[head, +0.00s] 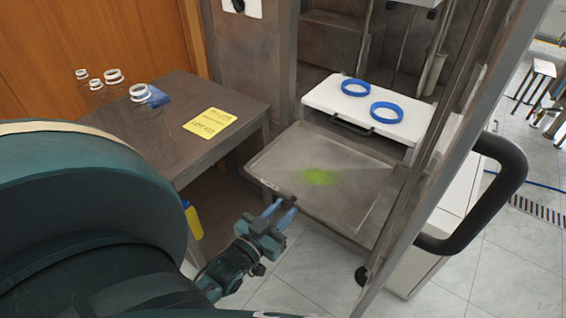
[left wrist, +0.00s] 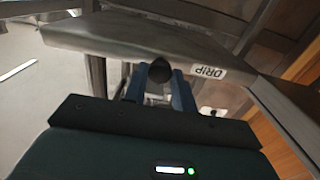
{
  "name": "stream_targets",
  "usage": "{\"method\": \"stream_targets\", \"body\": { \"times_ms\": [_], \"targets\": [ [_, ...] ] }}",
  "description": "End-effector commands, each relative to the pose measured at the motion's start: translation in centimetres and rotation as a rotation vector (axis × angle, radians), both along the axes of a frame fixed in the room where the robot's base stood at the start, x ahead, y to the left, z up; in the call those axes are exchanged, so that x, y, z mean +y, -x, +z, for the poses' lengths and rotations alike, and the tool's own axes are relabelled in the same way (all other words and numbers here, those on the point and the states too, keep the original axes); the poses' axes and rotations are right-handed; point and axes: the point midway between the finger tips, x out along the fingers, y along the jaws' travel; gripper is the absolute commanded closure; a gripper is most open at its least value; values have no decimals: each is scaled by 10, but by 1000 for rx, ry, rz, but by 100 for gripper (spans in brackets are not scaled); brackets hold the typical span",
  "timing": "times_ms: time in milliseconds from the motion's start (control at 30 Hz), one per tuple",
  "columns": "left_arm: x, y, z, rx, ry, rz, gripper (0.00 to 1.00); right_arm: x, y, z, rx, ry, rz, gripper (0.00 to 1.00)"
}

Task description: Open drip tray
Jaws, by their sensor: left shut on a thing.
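The drip tray (head: 335,178) is a flat metal tray with a green stain, pulled out from the cabinet below a white shelf. My left gripper (head: 283,208) is at its front left edge, with blue fingers. In the left wrist view, the tray's front edge (left wrist: 120,40) carries a white DRIP label (left wrist: 208,72). A dark round knob (left wrist: 160,71) on that edge sits between the fingers of my left gripper (left wrist: 157,90), which is shut on it. My right gripper is in neither view.
A white board (head: 345,108) with two blue rings (head: 386,112) sits above the tray. An open door with a big dark handle (head: 500,185) stands at the right. A brown table (head: 170,130) with clear jars and a yellow note (head: 210,122) is at the left.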

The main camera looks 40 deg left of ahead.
Motion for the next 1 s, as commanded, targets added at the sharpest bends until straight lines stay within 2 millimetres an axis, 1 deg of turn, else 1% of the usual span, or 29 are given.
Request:
{"method": "stream_targets", "body": {
  "times_ms": [67,100,333,567,667,767,867,1000],
  "targets": [
    [0,0,0,0,0,0,100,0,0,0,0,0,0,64],
    [0,0,0,0,0,0,70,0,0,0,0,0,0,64],
    [0,0,0,1,0,0,51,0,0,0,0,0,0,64],
    [0,0,0,1,0,0,51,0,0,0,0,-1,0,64],
    [0,6,-1,2,0,0,51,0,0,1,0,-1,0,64],
    [-1,20,-1,6,0,0,51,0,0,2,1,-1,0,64],
    [-2,40,-1,7,0,0,51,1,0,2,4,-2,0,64],
    [-4,73,-1,7,0,0,51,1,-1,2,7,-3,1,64]
  ]
}}
